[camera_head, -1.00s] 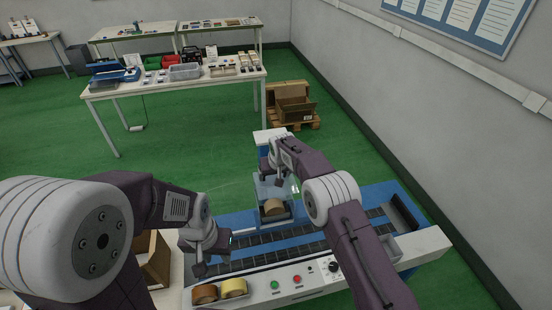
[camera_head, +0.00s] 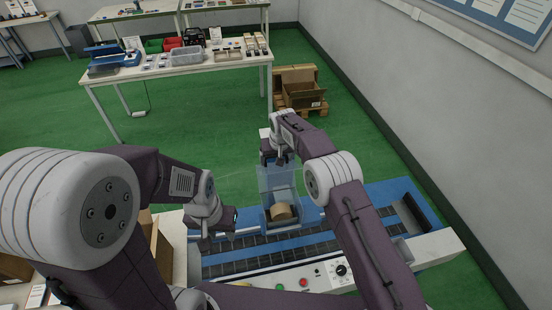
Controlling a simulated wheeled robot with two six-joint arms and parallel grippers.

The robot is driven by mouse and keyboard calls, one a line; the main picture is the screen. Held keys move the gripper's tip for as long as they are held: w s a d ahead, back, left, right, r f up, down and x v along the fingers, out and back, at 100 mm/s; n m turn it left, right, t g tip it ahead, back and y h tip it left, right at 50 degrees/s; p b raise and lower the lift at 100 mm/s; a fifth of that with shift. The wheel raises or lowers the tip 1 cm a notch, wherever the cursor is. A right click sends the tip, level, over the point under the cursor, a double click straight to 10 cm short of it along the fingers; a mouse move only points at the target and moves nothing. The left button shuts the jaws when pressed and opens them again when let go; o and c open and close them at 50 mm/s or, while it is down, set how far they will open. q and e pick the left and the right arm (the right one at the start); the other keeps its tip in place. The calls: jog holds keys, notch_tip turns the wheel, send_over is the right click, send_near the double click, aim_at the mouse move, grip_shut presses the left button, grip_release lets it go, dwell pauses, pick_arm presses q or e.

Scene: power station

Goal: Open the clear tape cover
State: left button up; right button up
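The clear tape cover (camera_head: 276,179) is a see-through bluish panel in the middle of the blue conveyor machine. It stands raised behind and above a tan tape roll (camera_head: 282,212), which sits uncovered in its holder. My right gripper (camera_head: 273,159) is just above and behind the cover's top edge; whether it touches the cover or is shut cannot be made out. My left gripper (camera_head: 218,240) is left of the tape roll, over the left part of the conveyor (camera_head: 262,256). Its fingers look apart and empty.
A control panel with a black knob (camera_head: 340,269) and a red button (camera_head: 303,282) runs along the machine's front. An open carton (camera_head: 163,250) is at the left. My arm hides part of the front edge. A work table (camera_head: 185,70) stands beyond clear green floor.

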jog(key=shift+w+r, duration=0.15)
jog(key=shift+w, duration=0.1)
jog(key=o, duration=1.7)
jog(key=shift+o, duration=0.4)
jog(key=shift+d, duration=0.1)
